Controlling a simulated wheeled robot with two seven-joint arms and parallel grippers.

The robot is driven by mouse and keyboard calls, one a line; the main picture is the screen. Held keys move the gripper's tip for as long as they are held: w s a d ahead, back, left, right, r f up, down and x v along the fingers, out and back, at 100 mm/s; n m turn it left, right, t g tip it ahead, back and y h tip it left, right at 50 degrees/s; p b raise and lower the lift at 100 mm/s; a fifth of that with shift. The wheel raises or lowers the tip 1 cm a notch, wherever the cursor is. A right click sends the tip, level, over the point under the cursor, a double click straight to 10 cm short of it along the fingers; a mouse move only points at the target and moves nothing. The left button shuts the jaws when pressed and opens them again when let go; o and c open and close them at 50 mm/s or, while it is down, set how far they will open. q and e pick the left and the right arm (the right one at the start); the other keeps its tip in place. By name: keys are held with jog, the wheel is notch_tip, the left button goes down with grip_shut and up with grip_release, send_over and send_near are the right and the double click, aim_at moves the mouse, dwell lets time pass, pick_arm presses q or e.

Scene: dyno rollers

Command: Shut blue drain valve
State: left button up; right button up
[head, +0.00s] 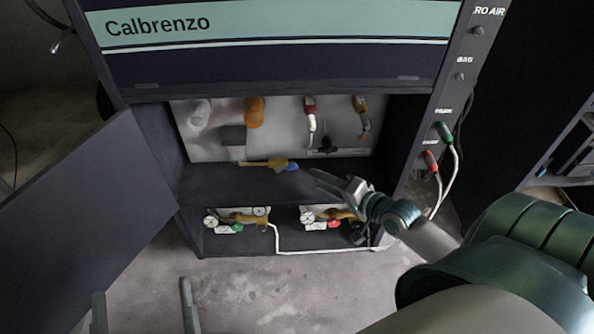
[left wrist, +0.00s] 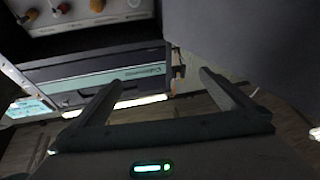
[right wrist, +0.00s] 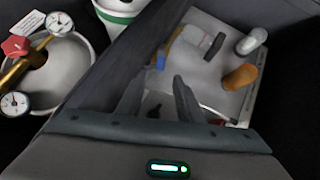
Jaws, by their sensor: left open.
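The blue drain valve handle (head: 292,166) sits at the right end of a short brass pipe (head: 262,163) above the cabinet's middle shelf. In the right wrist view, the blue handle (right wrist: 160,62) shows just beyond the fingertips, below the brass pipe (right wrist: 173,40).
The dark shelf (head: 225,185) lies under the valve. Gauge assemblies (head: 237,219) stand on the lower level. An open cabinet door (head: 90,215) blocks the left side.

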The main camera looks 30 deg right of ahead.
aim_at(294, 168)
jog(key=x, duration=0.4)
jog(key=shift+f+b, duration=0.1)
jog(key=shift+b, duration=0.3)
jog(key=b+x, duration=0.1)
jog(key=x, duration=0.3)
jog(key=shift+w, duration=0.25)
pick_arm(q)
notch_tip(294, 168, up, 6)
jog(key=s+a+t, duration=0.1)
jog(key=a+t, duration=0.1)
jog(key=t, duration=0.2)
jog(key=shift+f+h, duration=0.2)
jog(key=shift+h, duration=0.1)
pick_arm(e)
jog(key=shift+w+a+f, duration=0.15)
jog(key=shift+w, duration=0.45)
pick_arm(q)
jog(key=shift+s, duration=0.15)
pick_arm(e)
grip_shut()
